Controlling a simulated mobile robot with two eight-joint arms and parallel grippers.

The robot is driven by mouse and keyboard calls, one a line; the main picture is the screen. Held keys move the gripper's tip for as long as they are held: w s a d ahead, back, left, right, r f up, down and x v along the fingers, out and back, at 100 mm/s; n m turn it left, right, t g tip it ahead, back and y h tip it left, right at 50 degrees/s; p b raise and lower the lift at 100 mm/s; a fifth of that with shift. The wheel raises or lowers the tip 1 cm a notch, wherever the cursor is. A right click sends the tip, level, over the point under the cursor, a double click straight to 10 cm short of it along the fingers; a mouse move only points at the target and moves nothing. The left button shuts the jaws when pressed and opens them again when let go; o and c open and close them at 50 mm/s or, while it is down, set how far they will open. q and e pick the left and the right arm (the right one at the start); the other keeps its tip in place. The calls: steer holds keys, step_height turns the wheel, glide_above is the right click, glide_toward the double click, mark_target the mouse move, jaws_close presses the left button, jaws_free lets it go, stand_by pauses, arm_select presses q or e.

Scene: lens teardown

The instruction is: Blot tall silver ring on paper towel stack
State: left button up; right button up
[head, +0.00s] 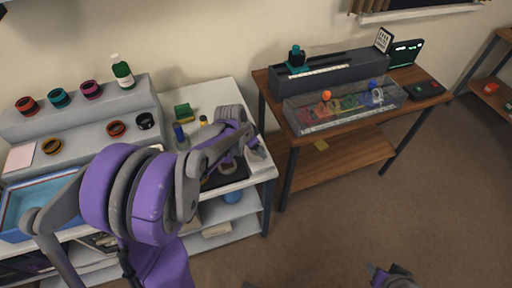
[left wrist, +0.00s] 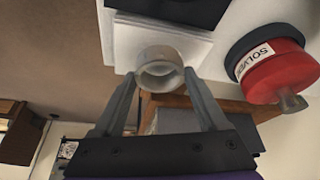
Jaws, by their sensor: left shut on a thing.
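The tall silver ring (left wrist: 160,68) is between the fingertips of my left gripper (left wrist: 160,84) in the left wrist view. The fingers are shut on its sides. The white paper towel stack (left wrist: 125,40) lies directly behind the ring in that view. I cannot tell whether the ring touches it. In the head view my left arm reaches over the right end of the white bench and hides the ring. The stack shows partly there beside the gripper (head: 257,158). My right gripper (head: 390,275) is at the bottom edge, away from the benches; its jaws are unclear.
A red solvent bottle (left wrist: 275,72) stands close to the ring in the left wrist view. A dark mat (head: 226,180) lies beside the stack. Coloured rings and a green bottle (head: 122,72) stand on the grey steps. A wooden bench (head: 432,92) with a clear bin is to the right.

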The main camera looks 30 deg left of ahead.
arm_select(q)
steer(key=shift+f+b, duration=0.35)
steer(key=shift+f, duration=0.1)
arm_select(e)
steer(key=shift+s+f, duration=0.15)
steer(key=shift+f, duration=0.3)
stand_by(0.8)
arm_select(q)
step_height(320, 180, up, 6)
steer(key=p, duration=0.3)
arm_select(e)
steer(key=r, duration=0.1)
steer(key=w+r, duration=0.1)
steer(key=r, duration=0.2)
steer(key=shift+w+r, duration=0.15)
steer(key=shift+w, duration=0.15)
